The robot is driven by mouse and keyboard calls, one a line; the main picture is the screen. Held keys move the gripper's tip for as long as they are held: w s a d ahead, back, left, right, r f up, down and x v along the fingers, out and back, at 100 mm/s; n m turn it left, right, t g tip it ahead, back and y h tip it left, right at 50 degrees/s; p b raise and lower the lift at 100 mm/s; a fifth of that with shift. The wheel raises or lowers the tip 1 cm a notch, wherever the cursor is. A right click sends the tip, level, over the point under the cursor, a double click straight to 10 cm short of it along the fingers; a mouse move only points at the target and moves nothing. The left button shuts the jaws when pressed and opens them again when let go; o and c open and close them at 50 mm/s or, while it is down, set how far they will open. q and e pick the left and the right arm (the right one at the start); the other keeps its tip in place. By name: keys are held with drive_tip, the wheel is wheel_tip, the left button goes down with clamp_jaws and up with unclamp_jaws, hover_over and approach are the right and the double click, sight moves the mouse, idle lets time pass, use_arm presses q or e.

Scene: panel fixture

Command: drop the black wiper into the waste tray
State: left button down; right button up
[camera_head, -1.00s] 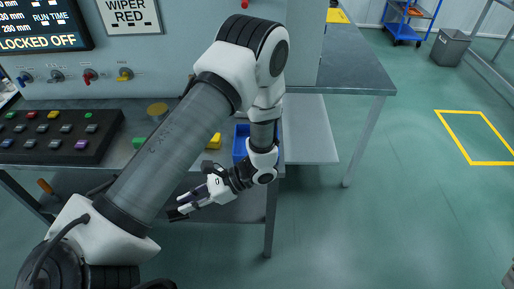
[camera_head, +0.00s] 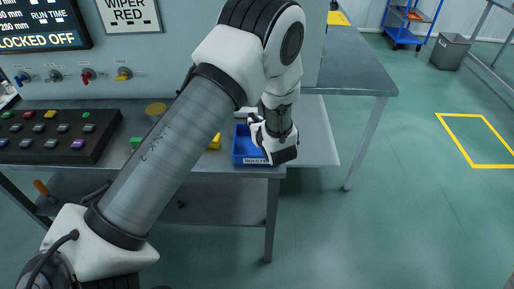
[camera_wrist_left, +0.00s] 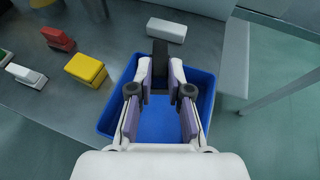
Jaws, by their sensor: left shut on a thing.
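My left gripper (camera_wrist_left: 160,75) points down over the blue waste tray (camera_wrist_left: 203,108) in the left wrist view. Its two fingers are closed on the black wiper (camera_wrist_left: 160,52), a dark narrow block between the fingertips. The tray's visible floor is bare blue, though the fingers hide part of it. In the head view the tray (camera_head: 241,150), labelled WASTE, sits at the bench's front right corner, and my left wrist covers its right part. The wiper cannot be made out there. My right gripper is in neither view.
A black button panel (camera_head: 55,135) stands on the bench's left.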

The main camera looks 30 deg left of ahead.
use_arm(q)
wheel_tip(320, 180, down, 4)
drive_tip(key=shift+r+b, duration=0.15)
drive_tip(key=shift+b, duration=0.4)
drive_tip(key=c, duration=1)
unclamp_jaws()
drive_tip(key=shift+r, duration=0.1)
drive_tip(key=v, duration=0.7)
drive_tip(key=shift+s+d, duration=0.15)
